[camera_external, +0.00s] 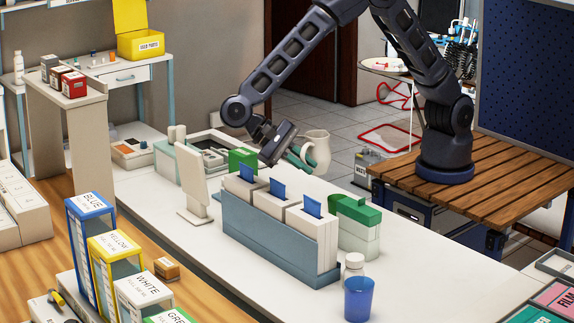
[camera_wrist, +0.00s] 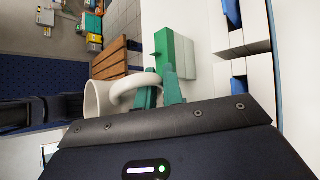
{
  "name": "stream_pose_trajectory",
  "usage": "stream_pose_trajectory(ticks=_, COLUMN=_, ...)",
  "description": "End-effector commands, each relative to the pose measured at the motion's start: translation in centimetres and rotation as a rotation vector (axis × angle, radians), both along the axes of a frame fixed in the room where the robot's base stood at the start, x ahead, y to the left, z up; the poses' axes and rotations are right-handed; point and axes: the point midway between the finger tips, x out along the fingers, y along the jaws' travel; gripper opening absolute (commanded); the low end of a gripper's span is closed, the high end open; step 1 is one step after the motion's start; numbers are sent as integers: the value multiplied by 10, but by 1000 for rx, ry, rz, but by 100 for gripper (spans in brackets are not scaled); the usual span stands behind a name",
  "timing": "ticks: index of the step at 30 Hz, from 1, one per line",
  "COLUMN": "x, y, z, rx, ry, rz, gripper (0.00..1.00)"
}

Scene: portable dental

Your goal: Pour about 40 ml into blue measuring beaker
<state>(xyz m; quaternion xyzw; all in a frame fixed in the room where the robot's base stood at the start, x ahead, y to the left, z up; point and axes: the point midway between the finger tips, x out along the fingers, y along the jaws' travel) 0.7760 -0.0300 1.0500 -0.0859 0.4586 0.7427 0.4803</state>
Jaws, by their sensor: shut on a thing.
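A cream-white jug (camera_external: 318,152) with a loop handle is near the back edge of the white counter, roughly upright. I cannot tell whether its base touches the counter. My gripper (camera_external: 300,156) comes from the left and its green fingers are shut on the handle. In the wrist view my gripper (camera_wrist: 160,90) closes around the handle of the jug (camera_wrist: 98,100), whose body is at the left. The jug's contents are hidden. The blue measuring beaker (camera_external: 358,300) stands upright at the counter's front right, apart from the jug. It is not visible in the wrist view.
A white bottle (camera_external: 353,266) stands right behind the beaker. A blue-grey rack (camera_external: 270,240) of white boxes with blue cards and green-topped boxes (camera_external: 355,215) stand between jug and beaker. A white screen (camera_external: 194,182) is at left. The counter right of the green boxes looks clear.

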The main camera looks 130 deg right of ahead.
Motion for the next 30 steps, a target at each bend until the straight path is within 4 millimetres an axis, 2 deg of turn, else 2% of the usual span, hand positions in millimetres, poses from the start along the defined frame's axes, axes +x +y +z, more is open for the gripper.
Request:
stream_pose_trajectory(ticks=7, x=0, y=0, z=50, rx=1, ry=-5, rz=1, gripper=0)
stream_pose_trajectory(ticks=12, x=0, y=0, z=77, rx=1, ry=-3, rz=1, gripper=0)
stream_pose_trajectory(ticks=20, x=0, y=0, z=103, rx=0, ry=-3, rz=0, gripper=0)
stream_pose_trajectory(ticks=30, x=22, y=24, z=85, rx=3, ry=1, rz=-109, gripper=0)
